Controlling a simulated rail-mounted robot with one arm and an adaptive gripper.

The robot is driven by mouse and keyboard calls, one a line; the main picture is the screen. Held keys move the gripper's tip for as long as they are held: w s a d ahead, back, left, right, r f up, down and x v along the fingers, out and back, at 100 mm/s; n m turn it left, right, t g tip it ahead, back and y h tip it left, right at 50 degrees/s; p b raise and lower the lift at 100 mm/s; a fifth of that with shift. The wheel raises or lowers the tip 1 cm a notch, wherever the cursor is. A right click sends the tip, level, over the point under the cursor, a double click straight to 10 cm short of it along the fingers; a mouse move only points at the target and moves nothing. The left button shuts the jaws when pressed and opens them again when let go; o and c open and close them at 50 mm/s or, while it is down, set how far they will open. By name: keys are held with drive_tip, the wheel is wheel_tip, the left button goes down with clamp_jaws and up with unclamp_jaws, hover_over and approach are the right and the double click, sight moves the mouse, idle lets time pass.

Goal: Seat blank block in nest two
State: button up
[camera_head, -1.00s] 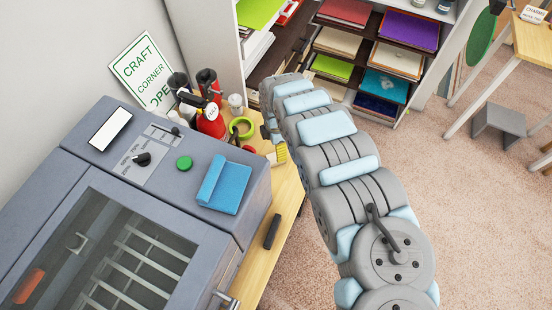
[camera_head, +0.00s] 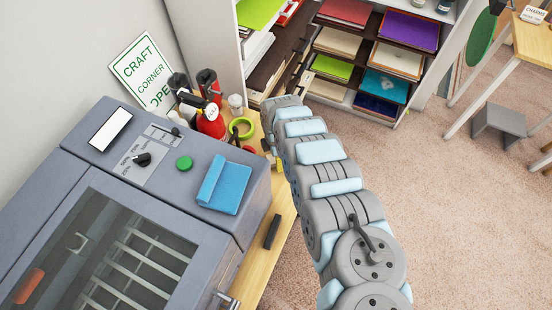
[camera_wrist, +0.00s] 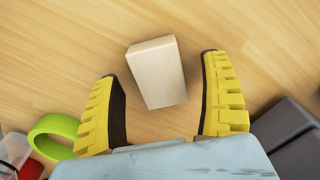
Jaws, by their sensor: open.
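A pale wooden block (camera_wrist: 158,75) stands on the wooden bench top in the wrist view. I take it for the blank block. My gripper (camera_wrist: 160,90) is open, with yellow ridged fingers and dark pads on either side of the block. The block is between and slightly beyond the fingertips, and I see gaps on both sides. No nest can be made out in either view.
A green tape roll (camera_wrist: 50,135) lies left of my gripper, and a dark grey object (camera_wrist: 285,135) lies right. In the head view a grey oven-like machine (camera_head: 120,220) with a blue cloth (camera_head: 225,187) stands left. Shelves of coloured sheets (camera_head: 375,50) stand behind.

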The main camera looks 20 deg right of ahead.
drive_tip(key=shift+f, duration=0.15)
drive_tip(key=c, duration=1.3)
